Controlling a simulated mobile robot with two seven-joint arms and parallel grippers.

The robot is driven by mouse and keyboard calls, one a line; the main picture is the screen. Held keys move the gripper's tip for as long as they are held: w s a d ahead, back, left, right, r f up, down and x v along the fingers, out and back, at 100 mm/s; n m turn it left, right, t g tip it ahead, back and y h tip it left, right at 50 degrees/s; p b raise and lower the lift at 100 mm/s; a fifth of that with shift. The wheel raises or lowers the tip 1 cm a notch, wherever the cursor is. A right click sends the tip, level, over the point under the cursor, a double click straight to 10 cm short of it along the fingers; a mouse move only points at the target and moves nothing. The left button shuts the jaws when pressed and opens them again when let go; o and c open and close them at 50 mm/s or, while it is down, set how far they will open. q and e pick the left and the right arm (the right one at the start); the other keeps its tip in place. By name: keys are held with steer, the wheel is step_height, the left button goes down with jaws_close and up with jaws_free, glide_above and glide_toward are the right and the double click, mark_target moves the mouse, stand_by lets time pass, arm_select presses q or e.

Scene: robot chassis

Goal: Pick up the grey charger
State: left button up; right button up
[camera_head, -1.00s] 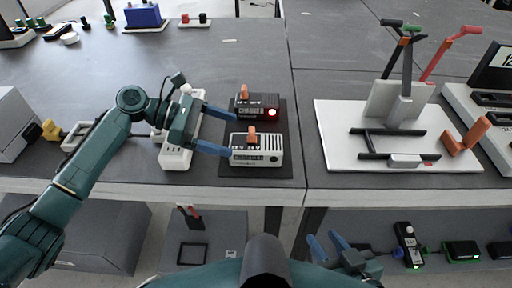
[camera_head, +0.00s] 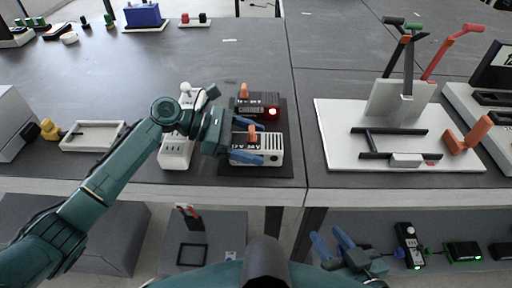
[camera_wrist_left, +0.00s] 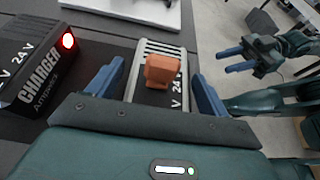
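The grey charger (camera_head: 272,149) is a light grey box with slots and an orange handle (camera_head: 252,133) on top. It sits at the front of a dark mat. My left gripper (camera_head: 256,142) is open over it. In the left wrist view the grey charger (camera_wrist_left: 158,75) and its orange handle (camera_wrist_left: 162,71) lie between the two blue fingers (camera_wrist_left: 155,85), with a gap on each side. The fingers and wrist hide part of the charger. My right gripper (camera_head: 331,245) is open and empty, low in front of the bench.
A black charger (camera_head: 258,105) with a red light stands just behind the grey one; it also shows in the left wrist view (camera_wrist_left: 42,72). A white power strip (camera_head: 176,153) is to the left. A white board (camera_head: 335,150) with a stand is to the right.

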mark_target(252, 129)
arm_select(q)
steer(key=c, duration=1.1)
step_height(252, 129, up, 9)
steer(key=shift+f+p, duration=0.1)
steer(key=shift+p, duration=0.85)
steer(key=shift+c, duration=0.2)
steer(key=shift+r, duration=0.7)
arm_select(e)
steer(key=shift+w+a+f+g, duration=0.1)
steer(key=shift+a+f+g, duration=0.35)
steer(key=shift+a+g, duration=0.05)
arm_select(q)
steer(key=shift+r+p, duration=0.1)
steer(key=shift+p, duration=0.95)
arm_select(e)
step_height(252, 129, up, 2)
steer(key=shift+d+r, duration=0.1)
steer(key=shift+w, duration=0.1)
arm_select(q)
steer(key=shift+f, duration=2.6)
steer(key=shift+f+b, duration=0.45)
steer(key=shift+f, duration=1.7)
arm_select(e)
steer(key=shift+f, duration=0.45)
